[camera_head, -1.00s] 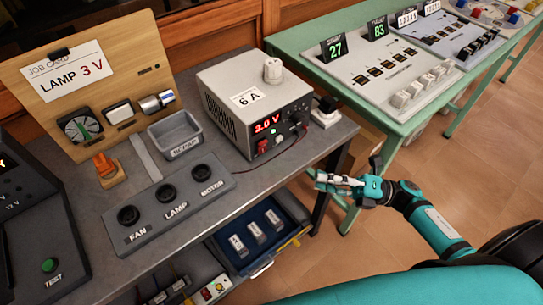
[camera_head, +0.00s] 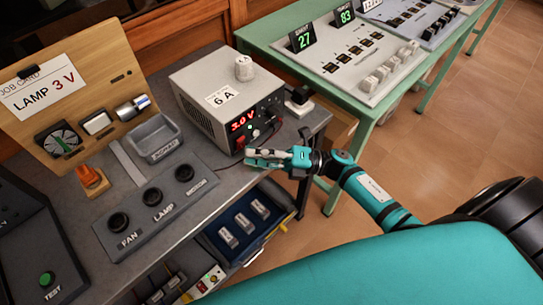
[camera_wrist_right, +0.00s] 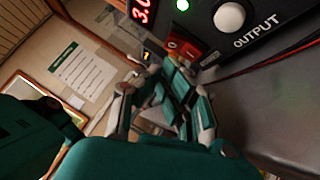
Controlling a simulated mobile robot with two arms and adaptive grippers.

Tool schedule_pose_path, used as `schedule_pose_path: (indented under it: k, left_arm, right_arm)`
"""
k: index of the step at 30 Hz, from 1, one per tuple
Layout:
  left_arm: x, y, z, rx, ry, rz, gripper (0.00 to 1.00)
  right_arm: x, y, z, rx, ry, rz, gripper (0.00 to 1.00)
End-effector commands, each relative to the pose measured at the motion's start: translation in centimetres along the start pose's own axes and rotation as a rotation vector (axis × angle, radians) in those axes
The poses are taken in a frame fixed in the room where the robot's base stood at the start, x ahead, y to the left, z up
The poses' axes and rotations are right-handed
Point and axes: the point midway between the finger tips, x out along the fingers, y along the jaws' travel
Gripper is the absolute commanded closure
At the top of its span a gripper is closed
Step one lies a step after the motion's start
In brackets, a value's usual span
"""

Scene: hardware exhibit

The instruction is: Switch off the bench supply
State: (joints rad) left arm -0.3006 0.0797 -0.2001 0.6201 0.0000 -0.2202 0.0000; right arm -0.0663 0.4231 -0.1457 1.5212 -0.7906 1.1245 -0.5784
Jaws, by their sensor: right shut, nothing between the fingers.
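The bench supply (camera_head: 205,82) is a grey box on the grey bench, with a black front panel and a red display reading 3.0 V. In the right wrist view its panel shows a lit green lamp (camera_wrist_right: 183,5), a pale knob (camera_wrist_right: 229,17) above the word OUTPUT, and a red rocker switch (camera_wrist_right: 187,48) marked 0 and I. My right gripper (camera_head: 253,158) is shut and empty in front of the panel's lower part. In the wrist view its fingertips (camera_wrist_right: 157,70) appear just beside the red switch; contact cannot be told. My left gripper is out of view.
A panel with FAN and LAMP sockets (camera_head: 137,232) and a grey scrap bin (camera_head: 153,138) lie left of the supply. A blue drawer (camera_head: 225,252) is open below. A green table (camera_head: 380,112) stands behind right.

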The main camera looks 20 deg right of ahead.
Motion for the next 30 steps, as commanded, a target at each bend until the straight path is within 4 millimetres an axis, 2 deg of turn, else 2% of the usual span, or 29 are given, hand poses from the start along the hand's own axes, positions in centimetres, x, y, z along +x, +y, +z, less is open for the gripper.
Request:
schedule_pose_path:
  k: [4,15,20,22,30]
  left_arm:
    - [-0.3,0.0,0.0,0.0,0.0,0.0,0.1]
    - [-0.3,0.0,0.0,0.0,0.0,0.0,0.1]
    - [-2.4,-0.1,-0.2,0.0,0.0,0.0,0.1]
    - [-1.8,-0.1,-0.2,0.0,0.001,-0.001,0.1]
    - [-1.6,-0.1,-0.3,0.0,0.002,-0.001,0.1]
  right_arm:
    - [0.7,0.0,0.7,0.001,-0.001,0.0,1.0]
    - [0.8,0.0,0.9,0.002,0.0,-0.001,1.0]
    - [1.4,0.9,1.5,0.048,0.004,-0.05,1.0]
    - [1.2,0.2,1.3,0.055,0.001,-0.055,1.0]
    - [1.2,0.1,1.3,0.054,0.001,-0.053,1.0]
